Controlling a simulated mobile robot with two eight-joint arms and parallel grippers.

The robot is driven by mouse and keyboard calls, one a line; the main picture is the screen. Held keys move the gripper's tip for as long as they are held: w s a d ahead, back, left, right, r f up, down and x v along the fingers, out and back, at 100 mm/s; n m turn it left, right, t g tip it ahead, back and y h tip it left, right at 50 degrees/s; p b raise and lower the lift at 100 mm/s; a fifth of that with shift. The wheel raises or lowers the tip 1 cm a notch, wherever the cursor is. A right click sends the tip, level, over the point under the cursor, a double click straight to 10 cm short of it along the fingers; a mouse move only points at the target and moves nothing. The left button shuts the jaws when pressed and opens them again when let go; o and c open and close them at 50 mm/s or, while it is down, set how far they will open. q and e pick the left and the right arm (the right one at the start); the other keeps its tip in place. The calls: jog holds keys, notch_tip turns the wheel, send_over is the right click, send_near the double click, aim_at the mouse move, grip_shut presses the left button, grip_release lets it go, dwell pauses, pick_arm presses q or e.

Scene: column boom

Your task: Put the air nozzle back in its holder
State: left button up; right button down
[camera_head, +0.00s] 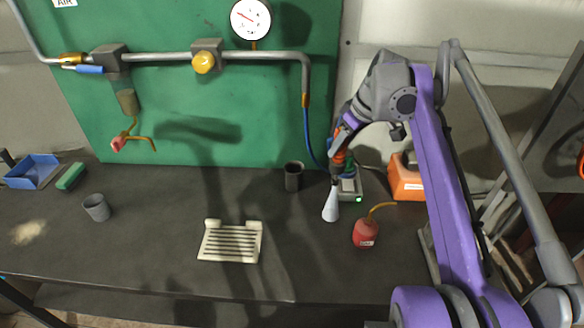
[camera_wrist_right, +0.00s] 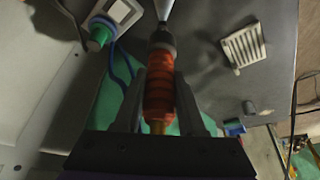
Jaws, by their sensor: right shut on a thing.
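The air nozzle (camera_head: 338,160) has an orange-red ribbed body, a dark collar and a pale cone-shaped tip (camera_head: 331,206) pointing down over the bench. My right gripper (camera_head: 339,152) is shut on the orange body, which also lies between its two fingers in the right wrist view (camera_wrist_right: 160,88). A blue hose (camera_head: 308,135) hangs from the wall pipe towards the nozzle. A dark upright cup (camera_head: 293,177), possibly the holder, stands on the bench left of the nozzle, apart from it. My left gripper is out of view.
A red oil can (camera_head: 366,233) and an orange case (camera_head: 406,182) stand to the right. A cream slotted rack (camera_head: 231,243) and grey cup (camera_head: 97,207) are left. The front middle bench is clear.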

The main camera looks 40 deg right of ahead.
jog(key=w+a+p, duration=0.1)
jog(key=w+p, duration=0.1)
jog(key=w, duration=1.4)
pick_arm(q)
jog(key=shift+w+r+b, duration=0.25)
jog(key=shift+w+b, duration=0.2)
jog(key=shift+b, duration=0.4)
pick_arm(e)
notch_tip(320, 180, down, 12)
jog(key=shift+w+a, duration=0.15)
jog(key=shift+w, duration=0.05)
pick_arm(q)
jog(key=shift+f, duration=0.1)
pick_arm(e)
jog(key=c, duration=0.5)
grip_release()
jog(key=shift+f, duration=0.1)
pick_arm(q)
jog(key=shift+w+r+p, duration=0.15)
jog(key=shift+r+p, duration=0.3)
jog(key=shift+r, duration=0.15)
pick_arm(e)
jog(key=v, duration=1.2)
